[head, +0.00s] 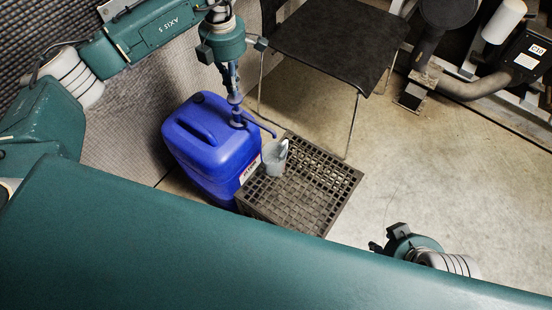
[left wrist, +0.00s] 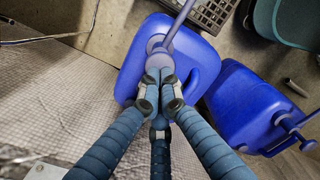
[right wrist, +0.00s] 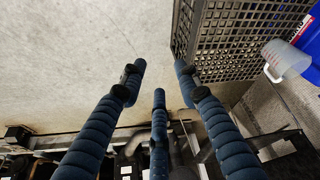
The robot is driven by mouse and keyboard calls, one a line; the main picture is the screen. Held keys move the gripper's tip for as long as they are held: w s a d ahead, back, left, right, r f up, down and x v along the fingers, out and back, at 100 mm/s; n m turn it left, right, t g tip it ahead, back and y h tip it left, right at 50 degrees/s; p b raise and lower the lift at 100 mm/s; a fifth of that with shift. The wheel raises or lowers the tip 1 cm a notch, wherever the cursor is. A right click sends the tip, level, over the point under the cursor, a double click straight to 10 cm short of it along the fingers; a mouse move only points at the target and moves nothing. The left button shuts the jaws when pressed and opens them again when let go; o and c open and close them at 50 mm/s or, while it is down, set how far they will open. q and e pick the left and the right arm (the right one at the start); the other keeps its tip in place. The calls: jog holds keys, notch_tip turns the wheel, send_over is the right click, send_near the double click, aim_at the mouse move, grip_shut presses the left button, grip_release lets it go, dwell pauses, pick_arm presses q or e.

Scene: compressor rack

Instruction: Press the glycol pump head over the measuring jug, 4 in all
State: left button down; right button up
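A blue canister (head: 205,150) stands beside a dark crate and carries the glycol pump. The pump head (head: 238,121) sits on top, with its spout (head: 262,128) reaching right toward the grey measuring jug (head: 274,158) on the crate. My left gripper (head: 235,98) points down right over the pump head, its fingertips together at or just above it; contact is hard to tell. In the left wrist view the closed fingertips (left wrist: 160,78) cover part of the pump head (left wrist: 160,58). My right gripper (right wrist: 160,72) is open and empty, away from the jug (right wrist: 287,60).
The crate (head: 345,182) is an upturned grid. A black table (head: 340,40) stands behind it. Pipes and machinery (head: 470,85) are at the back right. A second blue canister with a pump (left wrist: 240,100) shows in the left wrist view. The floor at right is clear.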

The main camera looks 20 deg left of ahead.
pick_arm(q)
jog(key=shift+f, duration=0.1)
pick_arm(e)
jog(key=shift+w+d+r, duration=0.1)
jog(key=shift+w+r, duration=0.05)
jog(key=shift+w, duration=0.25)
pick_arm(q)
jog(key=shift+f, duration=0.2)
jog(key=shift+f+b, duration=0.45)
pick_arm(e)
jog(key=shift+w+a+r+t, duration=0.2)
jog(key=shift+w+a+t, duration=0.15)
jog(key=shift+w, duration=0.35)
jog(key=shift+w+a+r+t, duration=0.25)
jog(key=shift+w+t, duration=0.2)
jog(key=shift+w, duration=0.3)
jog(key=shift+w+a+r+t, duration=0.25)
jog(key=shift+w+t, duration=0.15)
jog(key=shift+w, duration=0.3)
